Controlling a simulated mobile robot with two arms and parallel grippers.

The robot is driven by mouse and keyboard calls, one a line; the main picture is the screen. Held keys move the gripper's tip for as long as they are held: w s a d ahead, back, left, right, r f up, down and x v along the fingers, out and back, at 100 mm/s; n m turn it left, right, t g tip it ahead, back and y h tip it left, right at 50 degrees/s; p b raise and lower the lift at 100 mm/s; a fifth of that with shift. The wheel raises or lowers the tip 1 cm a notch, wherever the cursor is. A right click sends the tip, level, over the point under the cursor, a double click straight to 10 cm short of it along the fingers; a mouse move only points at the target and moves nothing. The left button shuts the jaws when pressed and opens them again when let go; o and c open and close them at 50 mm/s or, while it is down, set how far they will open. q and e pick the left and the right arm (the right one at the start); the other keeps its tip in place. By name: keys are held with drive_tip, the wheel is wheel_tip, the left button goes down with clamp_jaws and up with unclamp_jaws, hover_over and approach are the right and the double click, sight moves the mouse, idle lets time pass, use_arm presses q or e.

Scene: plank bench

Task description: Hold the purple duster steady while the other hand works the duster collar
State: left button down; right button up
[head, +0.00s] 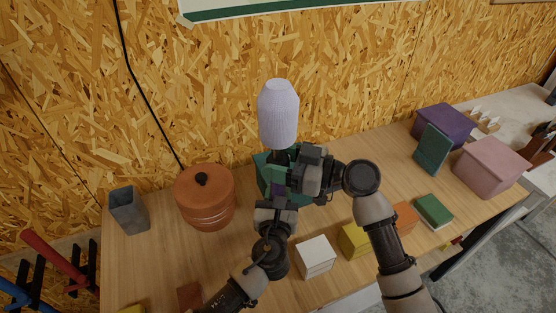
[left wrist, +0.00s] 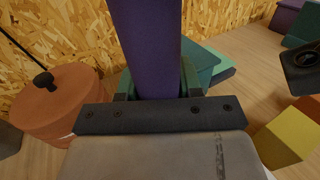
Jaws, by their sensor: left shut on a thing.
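The purple duster stands upright in the head view, with a pale lavender head (head: 278,115). Its dark collar (head: 280,156) is below the head and partly covered. Its purple handle (left wrist: 152,45) fills the top middle of the left wrist view. My left gripper (head: 277,190) is shut on the handle from below; its green fingers (left wrist: 157,88) sit on either side of it in the left wrist view. My right gripper (head: 291,166) is at the collar from the right. Its fingertips are largely hidden, so I cannot tell whether it grips the collar.
A terracotta lidded pot (head: 204,200) and a grey cup (head: 129,212) stand left. A teal box (head: 262,160) is behind the grippers. A white box (head: 316,258) and a yellow block (head: 353,240) are in front. Purple (head: 443,122) and pink (head: 490,166) boxes stand right.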

drive_tip(key=c, duration=0.5)
drive_tip(key=shift+o, duration=0.2)
drive_tip(key=shift+s+m+t+h, duration=0.1)
drive_tip(key=shift+m+t+h, duration=0.3)
drive_tip(key=shift+m+t, duration=0.5)
drive_tip(key=shift+a, duration=0.1)
drive_tip(key=o, duration=0.9)
drive_tip(key=v, duration=1.2)
drive_tip(key=shift+s+f, duration=0.1)
drive_tip(key=shift+s, duration=0.15)
